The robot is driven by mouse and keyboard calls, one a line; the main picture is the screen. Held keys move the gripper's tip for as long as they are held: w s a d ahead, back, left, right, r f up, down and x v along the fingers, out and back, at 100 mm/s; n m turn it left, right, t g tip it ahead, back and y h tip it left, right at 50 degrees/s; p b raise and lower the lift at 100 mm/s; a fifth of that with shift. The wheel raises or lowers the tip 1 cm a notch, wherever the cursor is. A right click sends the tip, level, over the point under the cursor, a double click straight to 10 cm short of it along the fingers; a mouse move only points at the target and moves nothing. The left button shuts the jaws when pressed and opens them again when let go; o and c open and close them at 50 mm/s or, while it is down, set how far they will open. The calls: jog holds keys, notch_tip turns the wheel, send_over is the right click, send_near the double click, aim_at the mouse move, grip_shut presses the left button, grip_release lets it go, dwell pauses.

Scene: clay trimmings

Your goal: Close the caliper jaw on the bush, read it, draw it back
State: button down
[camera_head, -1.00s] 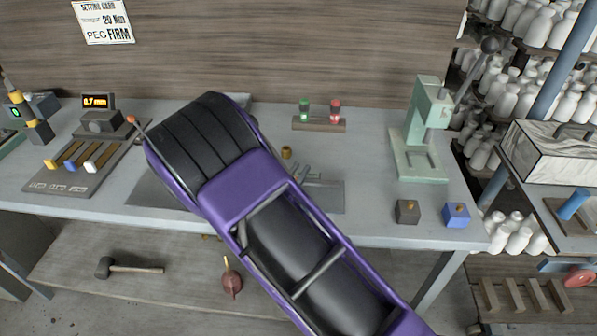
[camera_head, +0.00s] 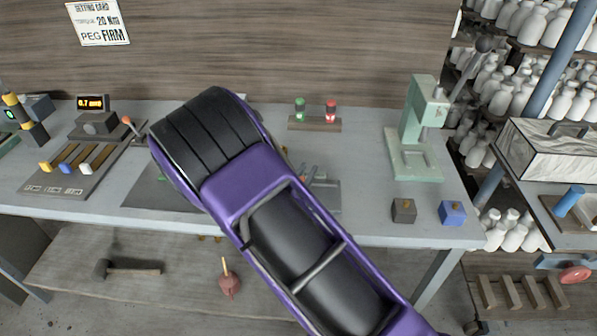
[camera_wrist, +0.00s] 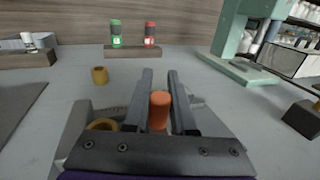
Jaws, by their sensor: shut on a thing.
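My gripper (camera_wrist: 160,105) is shut on an upright orange peg (camera_wrist: 159,112), which stands between the two dark fingers in the wrist view. Grey caliper parts (camera_wrist: 76,122) show low on the left, beside the fingers. A brass ring-shaped bush (camera_wrist: 103,125) sits among them, partly hidden by my gripper's body. I cannot tell whether a jaw touches it. Another brass bush (camera_wrist: 100,75) stands apart on the bench at left. The orange display (camera_head: 92,103) in the head view seems to read 0.7 mm. My arm hides most of the caliper there.
A rack with a green and a red canister (camera_head: 315,123) stands behind. A pale green press (camera_head: 412,140) is at right, with a dark block (camera_head: 404,210) and a blue block (camera_head: 453,212) in front. A lever panel (camera_head: 70,170) lies at left. Bare bench (camera_head: 350,160) lies between.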

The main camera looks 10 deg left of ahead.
jog(key=c, duration=0.7)
grip_release()
jog(key=shift+c, duration=0.2)
jog(key=shift+a, duration=0.1)
jog(key=v, duration=1.7)
jog(key=shift+s, duration=0.25)
